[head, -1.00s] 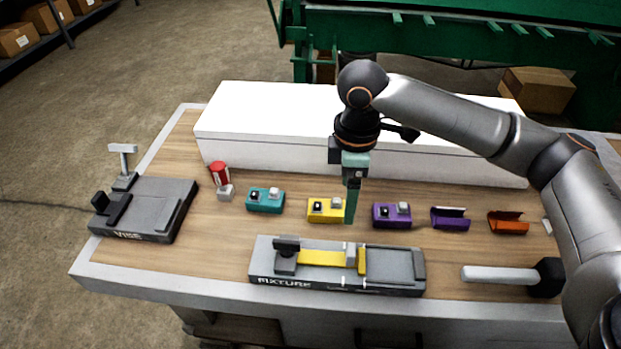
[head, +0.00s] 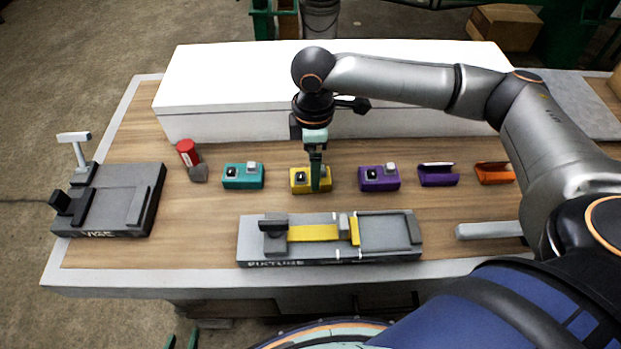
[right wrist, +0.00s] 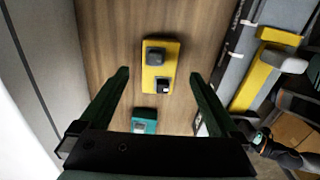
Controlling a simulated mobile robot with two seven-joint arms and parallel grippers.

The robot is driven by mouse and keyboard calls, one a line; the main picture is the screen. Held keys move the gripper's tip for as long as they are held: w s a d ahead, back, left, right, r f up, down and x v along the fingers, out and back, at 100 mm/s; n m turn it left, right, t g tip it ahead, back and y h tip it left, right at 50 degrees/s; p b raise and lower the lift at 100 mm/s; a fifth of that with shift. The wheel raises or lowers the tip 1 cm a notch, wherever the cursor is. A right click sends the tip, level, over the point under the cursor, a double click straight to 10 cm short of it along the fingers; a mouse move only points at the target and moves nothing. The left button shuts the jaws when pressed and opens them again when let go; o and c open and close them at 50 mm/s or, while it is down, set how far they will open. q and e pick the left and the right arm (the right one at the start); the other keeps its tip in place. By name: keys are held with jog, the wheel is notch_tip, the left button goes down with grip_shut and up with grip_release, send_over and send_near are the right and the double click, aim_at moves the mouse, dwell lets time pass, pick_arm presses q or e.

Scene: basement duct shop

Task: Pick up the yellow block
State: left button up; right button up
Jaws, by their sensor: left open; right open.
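The yellow block (head: 300,188) lies on the wooden bench, between a teal block (head: 243,182) and a purple block (head: 379,184). It has a dark piece and a grey piece on top. My right gripper (head: 316,187) points down over it and hides part of it. In the right wrist view, the open fingers of my right gripper (right wrist: 159,76) stand on either side of the yellow block (right wrist: 160,72), apart from it, with nothing held. My left gripper (head: 182,342) shows only its green fingertips, apart and empty, at the bottom edge, in front of the bench.
The fixture (head: 385,230), holding a yellow strip, lies in front of the blocks. A vise (head: 130,200) and red can (head: 187,150) are at left. A long white box (head: 220,90) stands behind. Purple (head: 438,177) and orange (head: 494,174) channel pieces and a grey-handled tool (head: 488,231) are at right.

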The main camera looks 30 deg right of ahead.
jog(key=f, duration=0.4)
jog(key=shift+w+a+f, duration=0.1)
jog(key=shift+a+f, duration=0.1)
jog(key=shift+f, duration=0.1)
grip_shut()
dwell(0.5)
jog(key=shift+r, duration=0.1)
